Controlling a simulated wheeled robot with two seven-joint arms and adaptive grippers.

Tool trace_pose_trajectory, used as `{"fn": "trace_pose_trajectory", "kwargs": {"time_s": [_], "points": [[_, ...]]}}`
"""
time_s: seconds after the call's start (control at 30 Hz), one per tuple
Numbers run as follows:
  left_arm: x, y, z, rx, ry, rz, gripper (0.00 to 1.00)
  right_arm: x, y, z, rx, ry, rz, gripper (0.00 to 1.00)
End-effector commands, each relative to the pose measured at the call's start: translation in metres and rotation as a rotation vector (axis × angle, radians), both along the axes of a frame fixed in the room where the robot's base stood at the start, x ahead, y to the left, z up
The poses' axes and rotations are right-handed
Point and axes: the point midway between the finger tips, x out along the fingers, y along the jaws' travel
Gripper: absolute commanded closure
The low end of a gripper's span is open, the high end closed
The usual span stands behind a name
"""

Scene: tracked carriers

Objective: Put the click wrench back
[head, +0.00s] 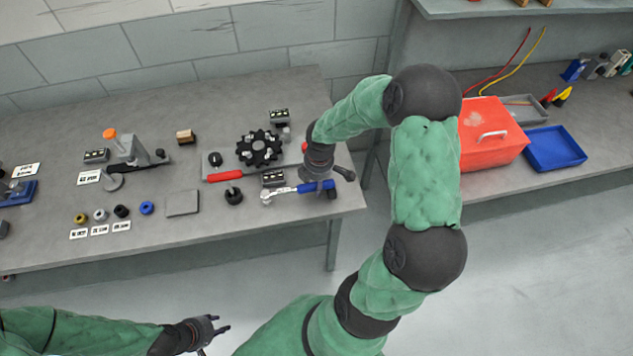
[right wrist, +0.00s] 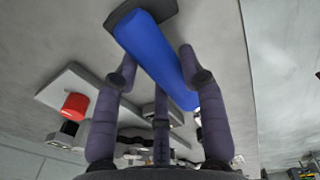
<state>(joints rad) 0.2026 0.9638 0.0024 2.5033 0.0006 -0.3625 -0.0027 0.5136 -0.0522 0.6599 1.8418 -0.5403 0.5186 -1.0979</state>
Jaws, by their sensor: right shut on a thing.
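The click wrench with a blue handle (head: 313,187) and a silver head (head: 268,196) is at the front right of the left table. My right gripper (head: 330,178) is shut on its blue handle, which also shows between the fingers in the right wrist view (right wrist: 155,55). A dark piece (head: 333,196) is at the handle's end. I cannot tell whether the wrench touches the table. My left gripper (head: 222,324) is open and empty in front of the table. A grey plate (head: 182,203) lies left of the wrench.
On the right bench are a red toolbox (head: 480,148) and a blue tray (head: 553,148).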

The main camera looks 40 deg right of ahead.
Motion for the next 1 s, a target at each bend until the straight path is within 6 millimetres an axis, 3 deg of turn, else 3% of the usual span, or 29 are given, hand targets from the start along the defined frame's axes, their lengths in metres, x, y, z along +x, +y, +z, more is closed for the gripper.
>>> {"fn": "trace_pose_trajectory", "kwargs": {"time_s": [0.1,0.13,0.2,0.77,1.0], "points": [[0.0,0.0,-0.003,0.0,0.0,0.0,0.6,0.0,0.0,-0.003,-0.001,-0.001,0.0,1.0],[0.0,0.0,-0.002,0.0,0.0,0.0,0.6,0.0,0.0,-0.003,0.001,0.001,0.0,0.5],[0.0,0.0,-0.002,0.0,0.0,0.0,0.6,0.0,0.0,-0.003,0.0,0.0,0.0,0.35],[0.0,0.0,0.0,0.0,0.0,0.0,0.6,0.0,0.0,0.0,0.0,0.0,0.0,0.35],[0.0,0.0,0.01,0.0,0.0,0.0,0.6,-0.001,-0.001,0.035,-0.003,-0.004,0.0,0.35]]}}
